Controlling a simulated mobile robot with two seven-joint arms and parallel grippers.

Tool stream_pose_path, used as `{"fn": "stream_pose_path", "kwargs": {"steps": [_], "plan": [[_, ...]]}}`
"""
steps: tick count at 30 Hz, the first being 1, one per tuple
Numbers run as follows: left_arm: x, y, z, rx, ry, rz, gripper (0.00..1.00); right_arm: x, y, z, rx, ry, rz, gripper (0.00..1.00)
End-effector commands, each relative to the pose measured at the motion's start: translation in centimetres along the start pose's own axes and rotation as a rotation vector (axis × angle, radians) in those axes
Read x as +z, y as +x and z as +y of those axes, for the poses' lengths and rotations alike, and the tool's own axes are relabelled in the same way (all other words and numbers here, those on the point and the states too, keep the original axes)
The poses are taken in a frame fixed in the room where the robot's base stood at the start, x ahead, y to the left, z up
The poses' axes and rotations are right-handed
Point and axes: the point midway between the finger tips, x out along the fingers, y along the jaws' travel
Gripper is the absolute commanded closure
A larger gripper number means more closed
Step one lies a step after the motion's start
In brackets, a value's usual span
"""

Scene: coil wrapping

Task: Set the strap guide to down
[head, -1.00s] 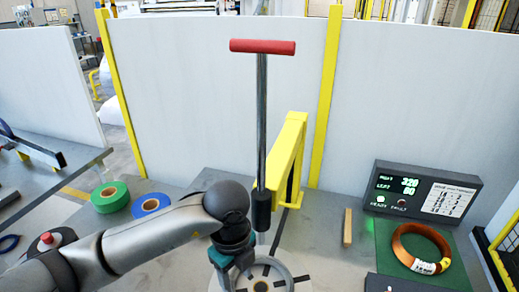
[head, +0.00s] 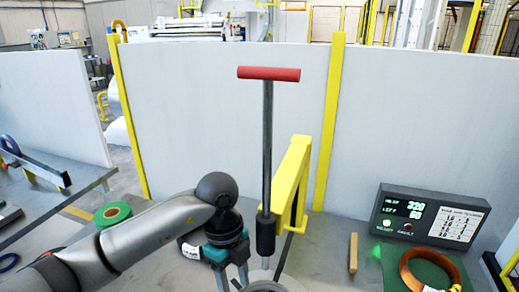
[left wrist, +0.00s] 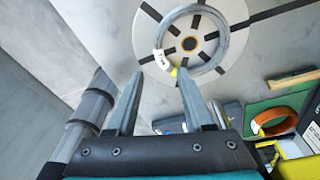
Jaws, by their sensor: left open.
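A tall upright rod (head: 267,150) with a red T-handle (head: 268,73) on top stands in front of a yellow bracket (head: 293,170). It has a black sleeve (head: 265,235) low down. This looks like the strap guide, and its handle is up. My left gripper (head: 236,284) is low and just left of the rod, pointing down, apart from the handle. In the left wrist view its fingers (left wrist: 160,73) are spread with nothing between them. Beyond them lies a grey ring (left wrist: 160,45) on a round turntable (left wrist: 235,12) with dark radial bars. My right gripper is not in view.
A control box (head: 428,216) with a lit display stands at the right. A copper coil (head: 407,268) lies on a green mat (head: 392,270) before it. A wooden block (head: 353,252) stands nearer the rod. White panels close off the back.

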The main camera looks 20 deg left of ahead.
Motion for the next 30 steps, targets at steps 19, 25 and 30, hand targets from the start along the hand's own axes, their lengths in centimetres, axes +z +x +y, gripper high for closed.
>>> {"fn": "stream_pose_path", "kwargs": {"steps": [19, 25, 30], "plan": [[4.6, -29.7, -3.5, -0.253, -0.171, 1.039, 0.48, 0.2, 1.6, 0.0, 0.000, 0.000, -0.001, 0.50], [6.2, -37.9, -0.9, -0.370, -0.076, 1.294, 0.48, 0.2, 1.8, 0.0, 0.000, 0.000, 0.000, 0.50], [6.9, -40.6, 0.4, -0.412, -0.031, 1.379, 0.48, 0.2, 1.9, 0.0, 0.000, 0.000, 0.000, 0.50]]}}
